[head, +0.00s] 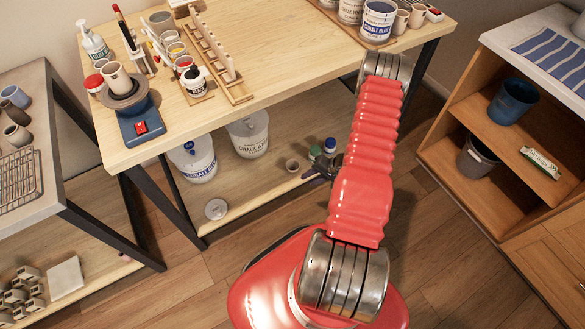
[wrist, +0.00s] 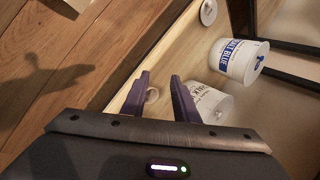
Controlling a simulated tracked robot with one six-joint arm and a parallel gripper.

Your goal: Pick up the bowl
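A small beige bowl or cup (head: 292,165) stands on the lower shelf of the main table, left of my gripper in the head view. I cannot tell for sure which it is. In the wrist view a small pale round vessel (wrist: 153,94), seemingly the same one, shows between my fingers, partly hidden by the left finger. My gripper (wrist: 159,78) has two purple fingers spread apart with nothing held between them. In the head view my gripper (head: 322,172) is low by the shelf's front edge, mostly hidden by my red arm.
A cobalt blue bucket (head: 193,160) and a chalk white bucket (head: 248,134) stand on the shelf. They also show in the wrist view (wrist: 238,60) (wrist: 208,101). Small bottles (head: 329,147) stand close to my gripper. A round lid (head: 216,209) lies near the shelf's left end.

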